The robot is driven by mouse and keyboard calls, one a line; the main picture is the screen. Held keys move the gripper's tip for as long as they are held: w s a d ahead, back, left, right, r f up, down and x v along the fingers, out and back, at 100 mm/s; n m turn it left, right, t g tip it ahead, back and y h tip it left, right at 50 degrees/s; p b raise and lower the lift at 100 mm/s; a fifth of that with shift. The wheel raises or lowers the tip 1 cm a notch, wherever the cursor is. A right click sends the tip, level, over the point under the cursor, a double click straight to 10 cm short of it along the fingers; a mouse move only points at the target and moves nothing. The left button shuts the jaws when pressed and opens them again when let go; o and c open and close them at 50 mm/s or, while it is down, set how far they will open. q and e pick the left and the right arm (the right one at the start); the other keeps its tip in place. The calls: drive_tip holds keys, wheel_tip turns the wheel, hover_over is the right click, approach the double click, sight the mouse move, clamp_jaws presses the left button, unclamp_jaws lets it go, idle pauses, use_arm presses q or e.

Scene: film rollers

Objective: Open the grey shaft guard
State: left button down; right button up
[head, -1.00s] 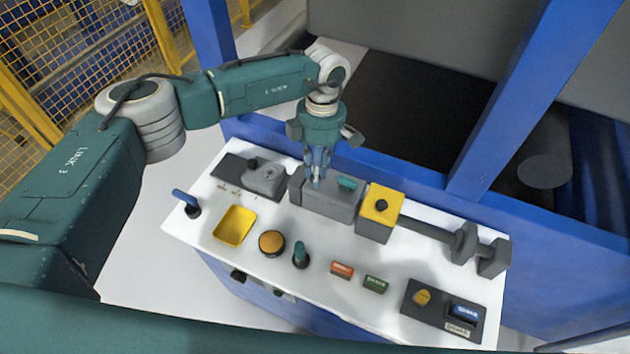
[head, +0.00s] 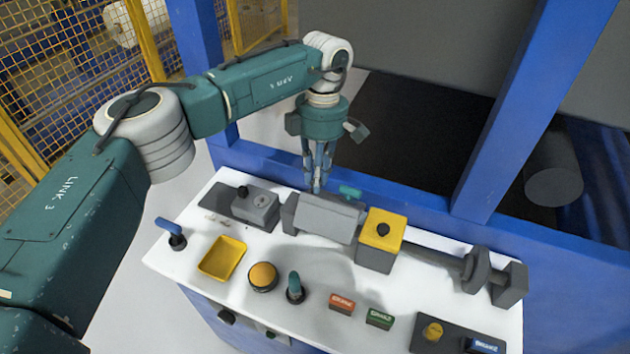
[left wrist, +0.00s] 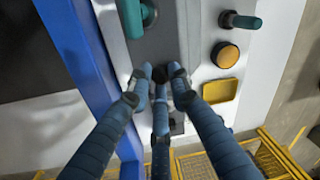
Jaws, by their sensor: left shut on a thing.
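The grey shaft guard (head: 322,219) sits at the back of the white console, tipped backward, with a teal handle (head: 350,191) at its rear edge. In the left wrist view the guard (left wrist: 167,40) is a grey surface beyond my fingertips. My left gripper (head: 317,186) points down at the guard's rear edge, left of the teal handle. Its fingers (left wrist: 161,77) are drawn together on the guard near its left end, with the handle (left wrist: 148,14) apart from them. The exact contact is partly hidden by the fingers. My right gripper is not in view.
A yellow-topped block (head: 382,232) and a shaft with discs (head: 477,268) stand right of the guard. A grey box with a black knob (head: 255,204) is left. A yellow tray (head: 222,258), orange button (head: 263,276) and teal lever (head: 294,289) lie in front. Blue posts (head: 530,100) rise behind.

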use_arm(q)
drive_tip(key=shift+w+f, duration=0.1)
drive_tip(key=shift+f, duration=0.15)
drive_tip(key=c, duration=1.9)
unclamp_jaws()
drive_tip(key=o, duration=0.3)
drive_tip(key=shift+w+d+f, duration=0.1)
drive_tip(key=shift+w+f, duration=0.15)
drive_tip(key=shift+w, duration=0.2)
drive_tip(key=shift+s+d, duration=0.1)
drive_tip(key=shift+s, duration=0.1)
drive_tip(key=shift+r, duration=0.2)
drive_tip(key=r, duration=0.4)
drive_tip(key=w+r, duration=0.1)
drive_tip(key=r, duration=0.6)
drive_tip(key=shift+w+d+r, duration=0.2)
drive_tip(key=shift+r, duration=0.2)
